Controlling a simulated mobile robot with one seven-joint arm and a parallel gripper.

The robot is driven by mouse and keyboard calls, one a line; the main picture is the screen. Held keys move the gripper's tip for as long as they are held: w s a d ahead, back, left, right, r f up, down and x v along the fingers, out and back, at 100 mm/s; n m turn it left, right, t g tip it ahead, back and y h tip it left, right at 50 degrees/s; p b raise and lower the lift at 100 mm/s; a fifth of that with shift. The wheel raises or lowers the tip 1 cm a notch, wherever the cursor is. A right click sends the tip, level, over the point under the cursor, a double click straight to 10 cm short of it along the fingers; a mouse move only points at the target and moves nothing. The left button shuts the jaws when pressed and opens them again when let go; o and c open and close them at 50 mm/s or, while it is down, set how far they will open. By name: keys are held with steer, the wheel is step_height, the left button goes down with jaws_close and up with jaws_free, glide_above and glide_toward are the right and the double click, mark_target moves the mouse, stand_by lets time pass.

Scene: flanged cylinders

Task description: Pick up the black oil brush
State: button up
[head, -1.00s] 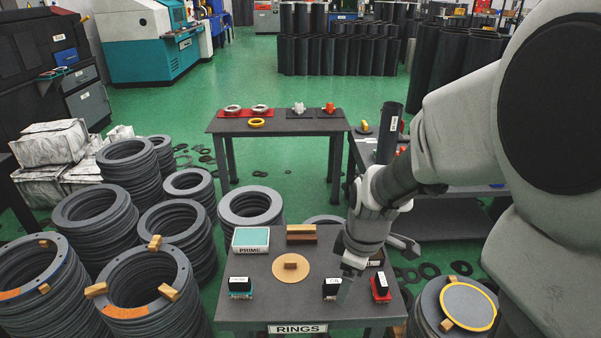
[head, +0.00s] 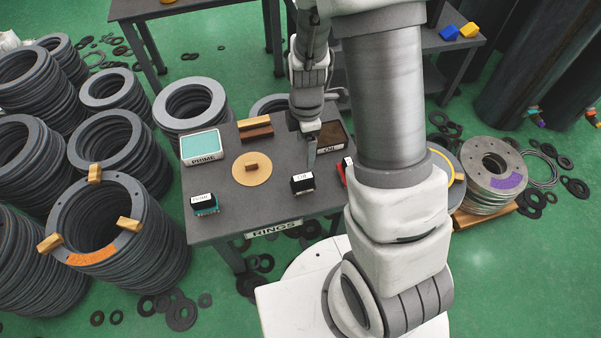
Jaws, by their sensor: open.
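The black oil brush (head: 302,184) is a small dark block with a white label on top, at the front of the RINGS table (head: 225,228), right of the round tan disc. My gripper (head: 310,158) points down just behind the brush in the picture, near the oil tray. It is open with nothing seen between its fingers. One finger shows clearly; the other is mostly hidden. I cannot tell how high the fingertips are above the table. The gripper appears apart from the brush.
A teal brush (head: 205,204) stands left and a red one (head: 345,171) right, partly hidden by my arm. The PRIME tray (head: 200,146), OIL tray (head: 332,140), tan disc (head: 252,169) and wooden block (head: 255,128) share the table. Ring stacks (head: 100,222) stand left.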

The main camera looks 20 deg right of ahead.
mark_target(303, 183)
step_height(303, 183, down, 11)
steer(key=b, duration=0.3)
steer(key=f+b, duration=0.1)
steer(key=f, duration=0.3)
steer(key=f+b, duration=0.1)
steer(key=f, duration=0.1)
steer(key=shift+a+f+b, duration=0.2)
steer(key=shift+a+b, duration=0.05)
steer(key=shift+b, duration=0.1)
jaws_close()
